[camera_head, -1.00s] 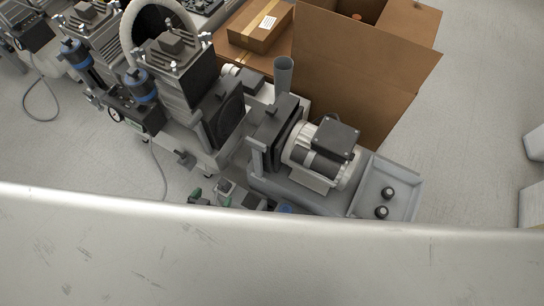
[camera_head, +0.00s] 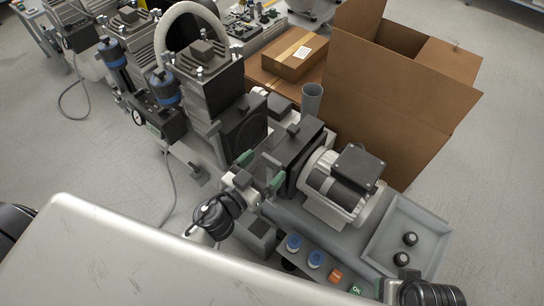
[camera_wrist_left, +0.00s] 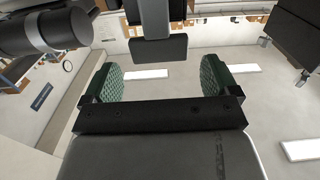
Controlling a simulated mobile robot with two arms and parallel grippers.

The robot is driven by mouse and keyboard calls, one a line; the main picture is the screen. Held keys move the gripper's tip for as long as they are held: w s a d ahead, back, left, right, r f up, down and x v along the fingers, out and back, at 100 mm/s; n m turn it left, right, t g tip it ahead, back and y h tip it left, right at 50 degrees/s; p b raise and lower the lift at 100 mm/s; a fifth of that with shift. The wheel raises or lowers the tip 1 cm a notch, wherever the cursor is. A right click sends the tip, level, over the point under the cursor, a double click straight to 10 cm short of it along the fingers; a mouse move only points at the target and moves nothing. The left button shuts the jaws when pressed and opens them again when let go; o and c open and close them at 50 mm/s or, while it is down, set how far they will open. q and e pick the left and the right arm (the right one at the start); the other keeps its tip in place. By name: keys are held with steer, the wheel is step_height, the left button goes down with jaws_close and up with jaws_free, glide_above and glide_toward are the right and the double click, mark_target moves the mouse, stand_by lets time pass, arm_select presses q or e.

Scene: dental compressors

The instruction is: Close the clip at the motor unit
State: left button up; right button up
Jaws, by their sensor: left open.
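The motor unit (camera_head: 343,188) is a pale finned motor with a black box on top, beside a dark square fan housing (camera_head: 296,160). My left gripper (camera_head: 260,171) is open, with green finger pads, at the left side of the fan housing. In the left wrist view, a dark grey T-shaped piece (camera_wrist_left: 158,47) lies ahead of the gap between the open pads (camera_wrist_left: 158,80); it may be the clip, but I cannot tell. Contact is not visible. Part of my right arm's wrist shows at the bottom right edge of the head view; its fingers are not clear.
A grey tray (camera_head: 430,238) with two black knobs is right of the motor. Blue, orange and green buttons line the front panel (camera_head: 325,268). A taller compressor (camera_head: 205,82) stands left, an open cardboard box (camera_head: 395,105) behind. Floor on the right is clear.

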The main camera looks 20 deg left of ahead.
mark_target(270, 161)
arm_select(q)
steer(key=shift+x, duration=1.75)
steer(key=c, duration=0.9)
